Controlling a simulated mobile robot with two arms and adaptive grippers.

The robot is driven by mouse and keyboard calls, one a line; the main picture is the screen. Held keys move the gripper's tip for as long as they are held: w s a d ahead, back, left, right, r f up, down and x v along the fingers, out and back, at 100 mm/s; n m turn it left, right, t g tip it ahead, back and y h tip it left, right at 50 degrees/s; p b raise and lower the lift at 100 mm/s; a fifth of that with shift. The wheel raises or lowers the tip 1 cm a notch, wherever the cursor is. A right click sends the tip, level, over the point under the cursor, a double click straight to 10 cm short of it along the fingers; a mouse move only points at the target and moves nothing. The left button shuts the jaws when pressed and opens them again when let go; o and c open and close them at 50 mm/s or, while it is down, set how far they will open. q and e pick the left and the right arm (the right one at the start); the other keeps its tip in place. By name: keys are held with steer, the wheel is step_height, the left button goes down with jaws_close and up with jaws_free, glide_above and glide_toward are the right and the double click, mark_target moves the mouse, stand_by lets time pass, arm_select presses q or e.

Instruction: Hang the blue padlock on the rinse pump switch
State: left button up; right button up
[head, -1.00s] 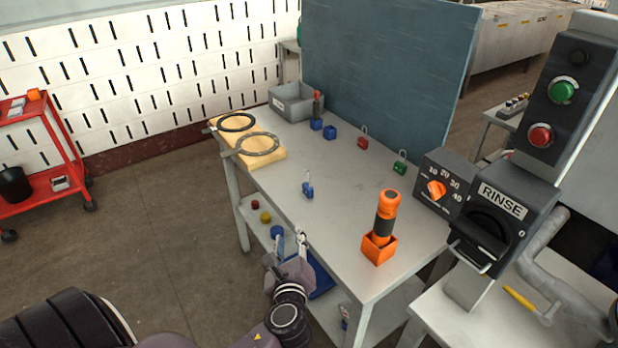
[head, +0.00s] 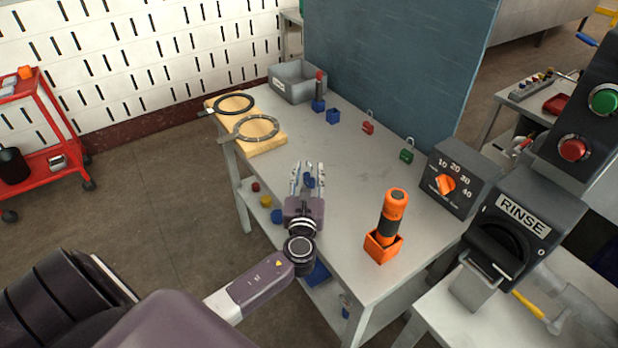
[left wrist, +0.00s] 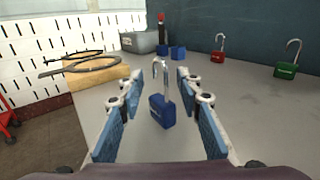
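The blue padlock (head: 309,182) stands on the grey table, partly hidden by my left gripper in the head view. In the left wrist view the blue padlock (left wrist: 161,112) is upright with its shackle up, and the shackle looks open. My left gripper (head: 308,172) is open, its fingers pointing at the padlock. In the left wrist view its two blue-padded fingers lie on either side of the padlock, with gaps showing. The rinse pump switch (head: 507,238) is a dark box labelled RINSE with a black handle, at the right. My right gripper is not in view.
An orange holder (head: 383,246) with an orange-handled tool stands right of my gripper. A red padlock (head: 368,128) and a green padlock (head: 407,155) stand near the blue panel (head: 395,70). A dial box (head: 456,180) is beside the switch. Rings lie on a wooden board (head: 264,146) at left.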

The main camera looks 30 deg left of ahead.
arm_select(q)
steer(key=shift+c, duration=0.7)
jaws_close()
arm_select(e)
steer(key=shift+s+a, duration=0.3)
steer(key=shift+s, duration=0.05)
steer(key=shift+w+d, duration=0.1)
arm_select(q)
steer(key=shift+r, duration=0.15)
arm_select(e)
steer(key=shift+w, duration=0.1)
